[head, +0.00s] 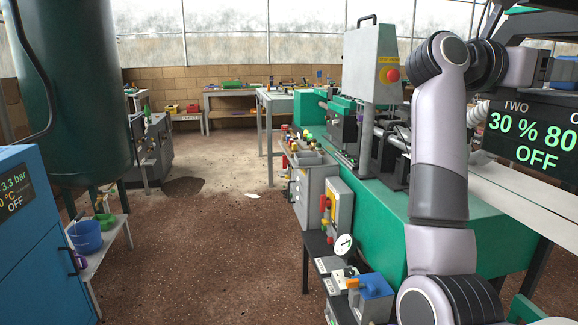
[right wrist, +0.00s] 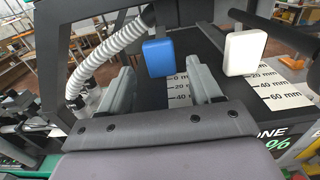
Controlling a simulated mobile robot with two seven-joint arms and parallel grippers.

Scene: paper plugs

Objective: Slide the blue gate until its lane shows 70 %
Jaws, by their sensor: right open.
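The blue gate (right wrist: 158,58) is a small block handle on a dark panel in the right wrist view. A dark display (head: 530,135) in the head view reads TWO, 30 %, part of an 80, and OFF. Another display (right wrist: 275,142) in the wrist view is cut off, showing ONE and a percent sign. My left gripper is out of view.
A white gate (right wrist: 246,52) with its own scale stands right of the blue one. A ribbed grey hose (right wrist: 108,50) runs close on the left. In the head view, a green machine bench (head: 375,215) fills the right; open floor (head: 215,255) lies left of it.

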